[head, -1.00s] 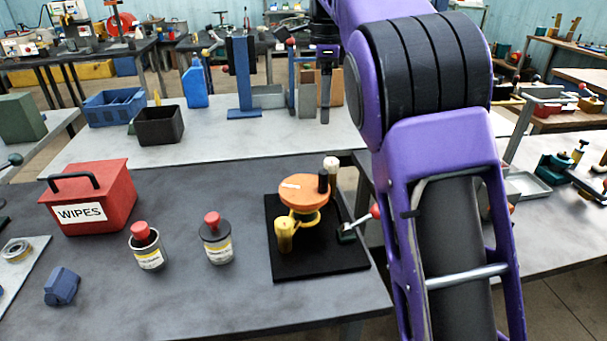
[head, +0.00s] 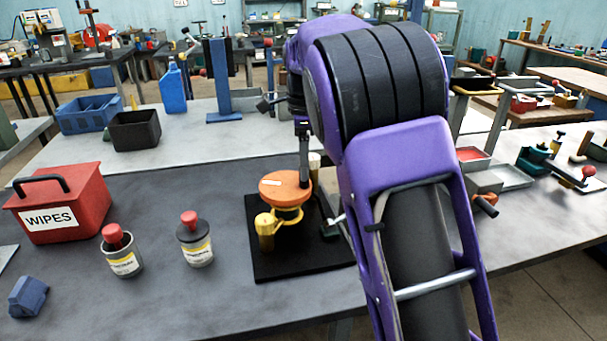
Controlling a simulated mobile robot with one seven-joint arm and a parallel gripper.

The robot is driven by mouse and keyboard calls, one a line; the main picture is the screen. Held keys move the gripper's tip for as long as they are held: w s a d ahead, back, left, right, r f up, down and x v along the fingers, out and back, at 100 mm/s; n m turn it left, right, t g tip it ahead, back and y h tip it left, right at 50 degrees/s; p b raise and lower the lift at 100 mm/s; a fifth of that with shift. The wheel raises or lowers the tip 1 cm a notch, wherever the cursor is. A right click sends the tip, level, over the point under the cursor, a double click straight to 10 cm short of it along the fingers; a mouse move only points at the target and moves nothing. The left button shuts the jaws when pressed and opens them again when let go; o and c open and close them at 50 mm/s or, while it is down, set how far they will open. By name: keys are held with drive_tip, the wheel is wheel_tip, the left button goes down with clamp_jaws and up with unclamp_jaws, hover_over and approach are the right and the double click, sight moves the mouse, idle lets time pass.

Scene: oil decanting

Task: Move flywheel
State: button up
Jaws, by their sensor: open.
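The flywheel (head: 284,187) is an orange disc with a small pale mark on top. It sits on a yellow mount on a black base plate (head: 270,265), with a yellow cylinder (head: 266,232) in front of it. My gripper (head: 304,180) points down at the right edge of the disc. One dark finger shows; the other is hidden, and so is the dark upright handle seen earlier there. The jaws are open. I cannot tell whether a finger touches the disc or handle.
Two cans with red caps, one on the left (head: 122,255) and one on the right (head: 195,243), stand left of the plate. A red WIPES box (head: 60,203) is further left. A pale-topped post (head: 314,165) and a lever (head: 338,221) stand close to my gripper.

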drive_tip(key=shift+f, duration=1)
clamp_jaws()
